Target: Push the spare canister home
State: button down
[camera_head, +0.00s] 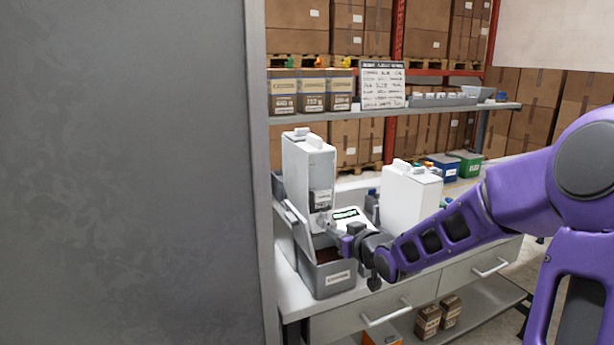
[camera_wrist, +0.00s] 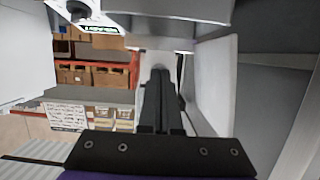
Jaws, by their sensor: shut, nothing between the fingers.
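A second white canister (camera_head: 410,193) stands further right, partly behind my arm. I cannot tell which is the spare. My gripper (camera_head: 340,233) is in front of the left canister's lower part, above a grey bin (camera_head: 327,278). In the wrist view, the dark fingers (camera_wrist: 161,95) are together with nothing between them. White surfaces, including a panel (camera_wrist: 217,85), lie close around them. Whether the fingertips touch anything is unclear.
A pale flap (camera_head: 298,217) leans beside the left canister. A small lit display (camera_head: 346,213) sits between the canisters. A large grey panel (camera_head: 130,170) blocks the left. A shelf (camera_head: 440,111) with boxes runs above; blue (camera_head: 442,167) and green (camera_head: 466,163) bins stand behind.

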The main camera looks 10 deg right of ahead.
jog(key=shift+w, duration=0.15)
jog(key=shift+w+a+b, duration=0.2)
jog(key=shift+w+b, duration=0.05)
jog(key=shift+w, duration=0.35)
jog(key=shift+w+a+b, duration=0.2)
jog(key=shift+w, duration=0.45)
